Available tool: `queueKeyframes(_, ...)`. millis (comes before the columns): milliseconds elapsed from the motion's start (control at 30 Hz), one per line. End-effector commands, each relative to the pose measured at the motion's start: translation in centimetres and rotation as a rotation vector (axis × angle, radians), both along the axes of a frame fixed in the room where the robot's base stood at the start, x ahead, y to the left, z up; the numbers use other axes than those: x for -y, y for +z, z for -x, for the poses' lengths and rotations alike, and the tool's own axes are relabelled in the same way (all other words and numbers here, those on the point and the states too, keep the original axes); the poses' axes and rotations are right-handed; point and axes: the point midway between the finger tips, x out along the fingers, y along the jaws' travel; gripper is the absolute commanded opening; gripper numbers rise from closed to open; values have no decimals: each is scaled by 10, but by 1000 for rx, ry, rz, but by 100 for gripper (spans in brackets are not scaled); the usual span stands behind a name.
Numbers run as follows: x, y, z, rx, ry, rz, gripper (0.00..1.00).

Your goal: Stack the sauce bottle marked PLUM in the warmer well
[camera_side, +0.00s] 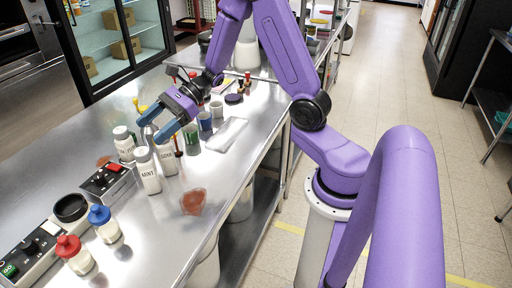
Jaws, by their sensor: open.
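My gripper (151,128) is open, its blue fingers pointing down-left above a group of white labelled bottles, apart from them as far as I can see. The front bottle (149,172) seems to read MINT. Another white bottle (125,146) stands behind it to the left, and a third (167,160) to its right, partly under the gripper. Their labels are too small to read surely, so I cannot tell which is PLUM. A black round ring (70,208) on a control unit at lower left looks like the warmer well; its inside looks dark, and I see no bottle in it.
A blue-capped bottle (104,224) and a red-capped bottle (75,255) stand near the ring. A box with a red button (106,181) lies left of the white bottles. A reddish dish (193,201) sits near the counter edge. Cups and a pale tray (227,134) lie right.

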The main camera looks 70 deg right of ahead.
Motion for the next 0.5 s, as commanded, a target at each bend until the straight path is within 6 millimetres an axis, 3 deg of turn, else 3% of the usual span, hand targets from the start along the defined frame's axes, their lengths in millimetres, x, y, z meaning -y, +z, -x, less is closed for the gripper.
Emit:
queueKeyframes(33, -22, 4, 24, 38, 139, 47, 74)
queueKeyframes(100, -45, 7, 59, 93, 331, 116, 74)
queueKeyframes(200, -66, 7, 110, 181, 601, 212, 74)
queueKeyframes(333, -74, 5, 173, 322, 946, 330, 74)
queueKeyframes(500, -62, 1, 238, 545, 1379, 476, 74)
